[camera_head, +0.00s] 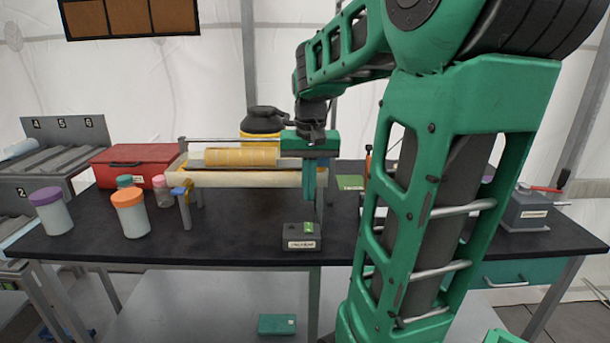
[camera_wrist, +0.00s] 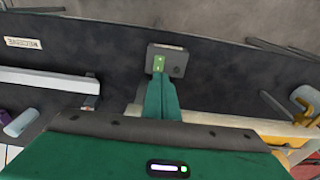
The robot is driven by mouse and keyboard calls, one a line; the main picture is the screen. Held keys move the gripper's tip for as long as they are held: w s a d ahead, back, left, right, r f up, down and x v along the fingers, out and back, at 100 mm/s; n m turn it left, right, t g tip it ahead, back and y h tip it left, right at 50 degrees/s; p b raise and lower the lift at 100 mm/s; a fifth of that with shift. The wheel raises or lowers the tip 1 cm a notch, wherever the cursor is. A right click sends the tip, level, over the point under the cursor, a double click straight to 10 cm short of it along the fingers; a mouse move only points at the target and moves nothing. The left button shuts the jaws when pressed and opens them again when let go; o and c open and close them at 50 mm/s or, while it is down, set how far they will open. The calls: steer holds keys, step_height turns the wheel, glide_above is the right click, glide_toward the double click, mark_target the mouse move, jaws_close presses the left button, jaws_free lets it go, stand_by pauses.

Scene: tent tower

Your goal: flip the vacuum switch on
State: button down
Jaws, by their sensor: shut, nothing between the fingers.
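The vacuum switch box (camera_head: 301,239) is a small grey box with a white label near the front edge of the black table. A green switch (camera_head: 309,228) sits on its top right. In the wrist view the box (camera_wrist: 177,59) lies just beyond my fingertips, with the green switch (camera_wrist: 159,63) directly ahead of them. My gripper (camera_head: 309,200) points down above and slightly behind the switch. Its green fingers are together and empty, also in the wrist view (camera_wrist: 160,77). A small gap shows between fingertips and box in the head view.
A yellow roll (camera_head: 241,157) lies on a cream-coloured roller frame behind. A red case (camera_head: 130,165) and several lidded jars, one orange-lidded (camera_head: 133,222), stand left. A grey box with a red-handled lever (camera_head: 525,212) is at the right. The tabletop around the switch box is clear.

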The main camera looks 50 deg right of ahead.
step_height(320, 180, up, 5)
glide_above(308, 224)
steer(key=s+a, duration=0.2)
steer(key=shift+s+a+f, duration=0.1)
steer(key=shift+a+f, duration=0.05)
steer(key=shift+f, duration=0.05)
steer(key=shift+s+r+t+h, duration=0.1)
steer(key=shift+t+h, duration=0.3)
steer(key=f, duration=0.4)
steer(key=w+d+f, duration=0.1)
steer(key=f, duration=0.9)
steer(key=shift+w+d, duration=0.4)
